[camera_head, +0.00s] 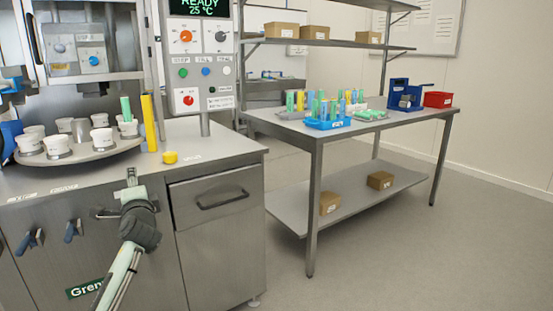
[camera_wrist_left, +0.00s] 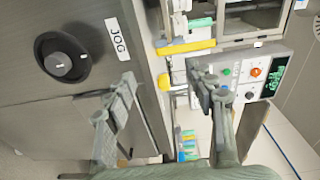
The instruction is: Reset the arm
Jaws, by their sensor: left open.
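My left arm comes in from the lower left in the head view. Its gripper (camera_head: 131,178) is in front of the grey machine cabinet (camera_head: 215,235), just below the worktop edge. In the left wrist view the two fingers of my left gripper (camera_wrist_left: 164,78) stand wide apart with nothing between them. The black JOG knob (camera_wrist_left: 60,60) is to the left of the fingers and apart from them. My right gripper is not in either view.
A round carrier (camera_head: 85,154) with several white cups stands on the machine worktop. A yellow post (camera_head: 149,122) and a yellow button (camera_head: 170,157) are beside it. The control panel (camera_head: 199,62) rises behind. A steel table (camera_head: 380,130) with tube racks and bins stands right. Floor (camera_head: 400,260) is clear.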

